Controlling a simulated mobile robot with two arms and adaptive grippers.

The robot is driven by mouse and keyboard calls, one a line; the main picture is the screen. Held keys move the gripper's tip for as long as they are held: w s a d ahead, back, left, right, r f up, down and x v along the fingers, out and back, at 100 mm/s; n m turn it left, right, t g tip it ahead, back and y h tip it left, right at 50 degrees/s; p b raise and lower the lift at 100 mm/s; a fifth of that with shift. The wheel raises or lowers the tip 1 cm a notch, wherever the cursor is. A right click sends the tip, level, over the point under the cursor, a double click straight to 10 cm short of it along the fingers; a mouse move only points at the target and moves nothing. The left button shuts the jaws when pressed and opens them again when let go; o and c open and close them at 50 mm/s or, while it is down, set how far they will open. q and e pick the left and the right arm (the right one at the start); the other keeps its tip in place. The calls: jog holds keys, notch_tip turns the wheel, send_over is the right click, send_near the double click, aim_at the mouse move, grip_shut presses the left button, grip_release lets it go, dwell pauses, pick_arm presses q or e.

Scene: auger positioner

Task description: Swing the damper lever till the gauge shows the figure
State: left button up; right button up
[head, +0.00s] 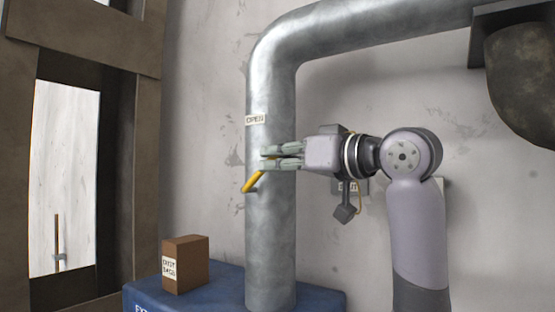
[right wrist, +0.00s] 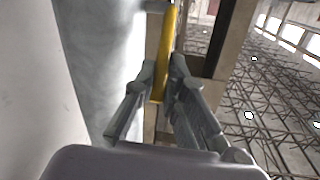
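The yellow damper lever (head: 252,182) is on the front of the grey metal pipe (head: 270,225), below a label reading OPEN (head: 255,119). It slants, with its lower-left end free. My right gripper (head: 268,157) reaches in from the right, with one finger above the lever's upper part and one below. In the right wrist view, the lever (right wrist: 168,45) runs between the fingertips (right wrist: 162,75), which are closed in close around it. The gripper hides part of the lever. I see no readable gauge; a partly hidden box (head: 352,187) is behind my right arm. My left gripper is not in view.
A brown box (head: 187,265) with a label stands on a blue surface (head: 225,283) left of the pipe's foot. A dark rounded fixture (head: 520,80) is at the upper right. A brown frame (head: 118,180) with an opening is at the left.

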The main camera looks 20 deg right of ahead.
grip_shut()
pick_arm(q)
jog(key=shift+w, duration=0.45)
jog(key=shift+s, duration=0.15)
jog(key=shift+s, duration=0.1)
pick_arm(e)
jog(key=shift+w+r, duration=0.1)
jog(key=shift+o, duration=1.4)
grip_release()
jog(key=v, duration=1.2)
jog(key=shift+r, duration=0.2)
